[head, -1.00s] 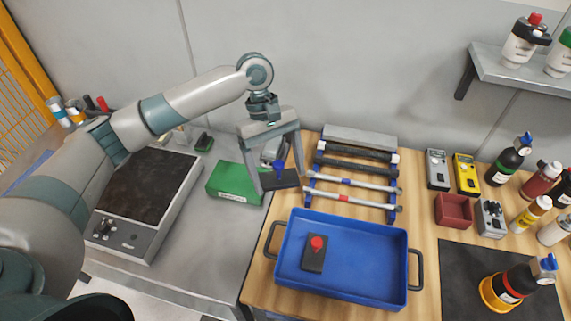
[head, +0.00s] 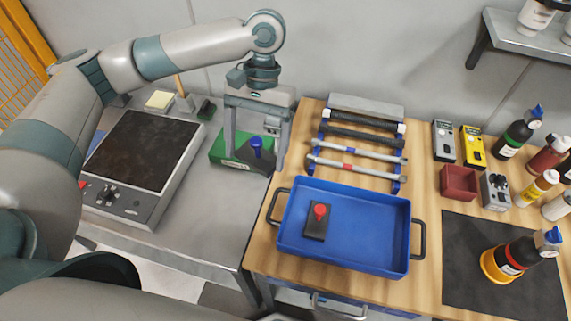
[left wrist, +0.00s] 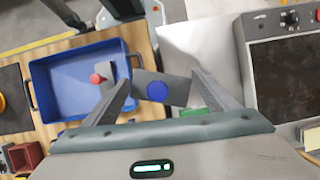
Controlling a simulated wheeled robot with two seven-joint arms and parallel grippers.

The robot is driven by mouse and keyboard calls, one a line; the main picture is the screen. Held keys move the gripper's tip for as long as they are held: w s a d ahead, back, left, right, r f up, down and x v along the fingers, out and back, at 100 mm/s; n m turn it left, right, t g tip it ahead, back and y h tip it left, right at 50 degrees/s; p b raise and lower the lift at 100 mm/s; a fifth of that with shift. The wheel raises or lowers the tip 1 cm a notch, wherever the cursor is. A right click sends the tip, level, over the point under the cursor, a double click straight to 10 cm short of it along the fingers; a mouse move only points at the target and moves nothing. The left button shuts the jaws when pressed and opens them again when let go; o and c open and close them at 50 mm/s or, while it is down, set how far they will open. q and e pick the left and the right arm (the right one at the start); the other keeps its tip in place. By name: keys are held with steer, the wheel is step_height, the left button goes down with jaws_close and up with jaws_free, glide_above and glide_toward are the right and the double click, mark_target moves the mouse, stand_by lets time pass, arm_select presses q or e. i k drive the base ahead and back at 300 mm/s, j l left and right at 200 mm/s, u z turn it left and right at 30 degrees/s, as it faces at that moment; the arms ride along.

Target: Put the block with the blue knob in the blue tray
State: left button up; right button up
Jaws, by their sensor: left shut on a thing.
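The block with the blue knob (head: 256,143) is dark grey, with its knob pointing up. My left gripper (head: 254,162) is shut on it, one finger on each side. In the head view it appears in front of the green box, left of the tray. In the left wrist view the block (left wrist: 176,92) spans between the two fingertips. The blue tray (head: 385,262) lies on the wooden table to the right, apart from the held block. My right gripper is out of view.
A dark block with a red knob (head: 318,222) lies in the tray's left part; the rest of the tray is clear. A rack with bars (head: 357,160) stands behind the tray. A green box (head: 219,148) sits on the grey bench. Bottles stand at the right.

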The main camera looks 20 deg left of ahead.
mark_target(370, 234)
steer(key=l+u, duration=0.2)
steer(key=l, duration=0.3)
steer(key=l+u, duration=0.2)
steer(key=l, duration=0.3)
steer(key=k+l+u, duration=0.2)
steer(key=l, duration=0.3)
steer(key=l+u, duration=0.15)
steer(key=l, duration=0.35)
